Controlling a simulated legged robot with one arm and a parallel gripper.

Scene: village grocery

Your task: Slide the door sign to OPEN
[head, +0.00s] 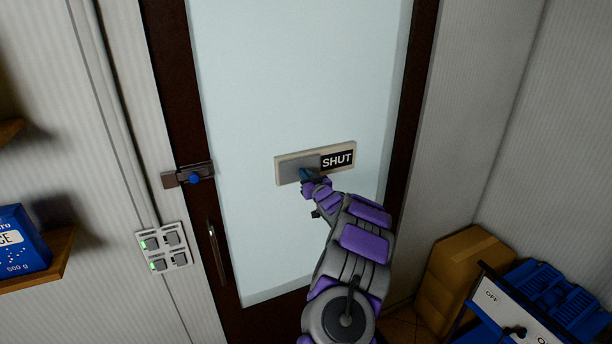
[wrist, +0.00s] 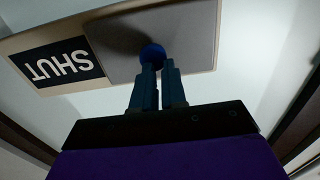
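The door sign (head: 281,171) is a cream-framed bar on the door's pale pane. Its right part reads SHUT (head: 338,160) in white on black. A grey sliding plate (head: 295,167) covers the left part. In the wrist view the sign appears upside down, with SHUT (wrist: 58,63) at left and the grey plate (wrist: 195,35) at right. A round blue knob (wrist: 153,55) stands on the plate. My gripper (head: 306,177) is at the plate; in the wrist view its two blue fingers (wrist: 158,72) are closed together at the knob, their tips seeming to touch it.
The dark-framed door (head: 172,70) has a bolt with a blue knob (head: 195,179) and a vertical handle (head: 217,254) at left. A switch panel (head: 163,247) is on the wall. A blue box (head: 20,240) sits on a shelf at left. Cardboard (head: 462,275) and a blue-and-white unit (head: 505,312) stand lower right.

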